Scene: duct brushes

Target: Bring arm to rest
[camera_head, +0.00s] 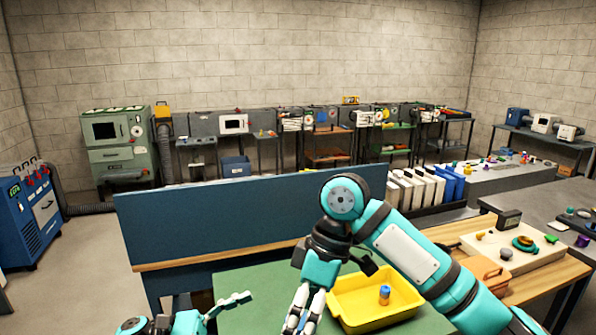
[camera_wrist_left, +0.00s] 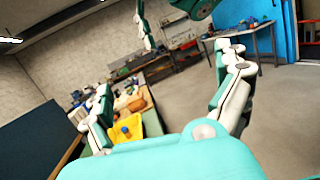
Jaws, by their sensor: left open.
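My left gripper (camera_head: 235,301) is low at the bottom left of the head view, over the near left side of the green worktop. In the left wrist view its two fingers (camera_wrist_left: 165,105) stand wide apart with nothing between them. My right arm reaches in from the right, and its gripper (camera_head: 303,318) points down just left of the yellow tray. Its fingertips run to the lower picture edge, so their opening is unclear. The yellow tray (camera_head: 350,318) holds a small blue item (camera_head: 384,294). The tray also shows in the left wrist view (camera_wrist_left: 128,143).
A green worktop (camera_head: 245,282) lies below the arms, with a tall blue panel (camera_head: 220,225) behind it. A wooden bench (camera_head: 560,275) with a pale board (camera_head: 490,246) stands right. A blue machine (camera_head: 35,222) stands at the far left.

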